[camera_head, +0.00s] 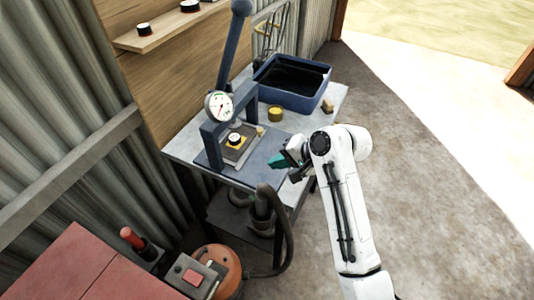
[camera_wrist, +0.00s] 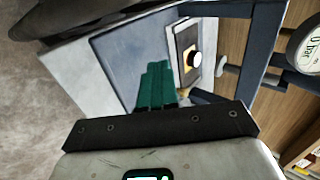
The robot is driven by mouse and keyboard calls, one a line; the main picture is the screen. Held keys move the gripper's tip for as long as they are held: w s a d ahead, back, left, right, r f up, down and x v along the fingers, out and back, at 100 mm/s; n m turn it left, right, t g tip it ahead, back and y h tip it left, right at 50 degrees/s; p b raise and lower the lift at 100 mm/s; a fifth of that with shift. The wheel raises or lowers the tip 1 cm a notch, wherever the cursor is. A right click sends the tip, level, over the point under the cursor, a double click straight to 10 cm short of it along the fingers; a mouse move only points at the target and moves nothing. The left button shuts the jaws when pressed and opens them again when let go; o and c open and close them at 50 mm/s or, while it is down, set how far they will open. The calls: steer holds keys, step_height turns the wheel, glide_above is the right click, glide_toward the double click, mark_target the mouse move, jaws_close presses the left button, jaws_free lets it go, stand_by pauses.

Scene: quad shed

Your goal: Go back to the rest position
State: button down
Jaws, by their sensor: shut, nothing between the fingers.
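My white arm reaches over from the lower right in the head view. My gripper (camera_head: 281,161), with green fingers, is just past the front right edge of the blue press base, above the workbench edge. In the wrist view my gripper (camera_wrist: 157,82) shows its green fingers close together, with nothing between them. Beyond them in that view is the blue plate (camera_wrist: 125,45) and a grey block with a yellow-and-dark part (camera_wrist: 186,45) bearing a small black-and-white knob (camera_wrist: 194,60).
A blue press frame with a round gauge (camera_head: 219,105) and lever (camera_head: 232,50) stands on the workbench (camera_head: 185,150). A blue bin (camera_head: 262,95) and a yellow tin (camera_head: 276,113) are behind. An orange machine (camera_head: 222,262) and hose are below. Open concrete floor (camera_head: 430,190) lies to the right.

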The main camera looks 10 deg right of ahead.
steer(key=shift+d, duration=0.1)
steer(key=shift+n+g+h, duration=0.4)
steer(key=shift+n+h, duration=0.2)
steer(key=shift+h, duration=0.2)
steer(key=s+d+f, duration=0.1)
steer(key=s, duration=0.1)
steer(key=s+d+f, duration=0.1)
steer(key=s+f, duration=0.1)
steer(key=s+d+f, duration=0.1)
steer(key=s+f, duration=0.1)
steer(key=s, duration=0.1)
steer(key=shift+s+d+f, duration=0.1)
steer(key=shift+d+f, duration=0.1)
steer(key=shift+f, duration=0.05)
steer(key=s+d+f+n+g+h, duration=0.1)
steer(key=s+d, duration=0.3)
steer(key=s, duration=0.6)
steer(key=s+d+f+n+g+h, duration=0.1)
steer(key=s+d+f+n+h, duration=0.1)
steer(key=s, duration=0.8)
steer(key=s+d+f+n+g+h, duration=0.1)
steer(key=s+d+f+n+h, duration=0.1)
steer(key=s+d, duration=0.4)
steer(key=s+h, duration=0.1)
steer(key=s, duration=0.3)
steer(key=shift+s+d+f+g, duration=0.15)
steer(key=shift+s+d+g, duration=0.1)
steer(key=shift+d+g, duration=0.15)
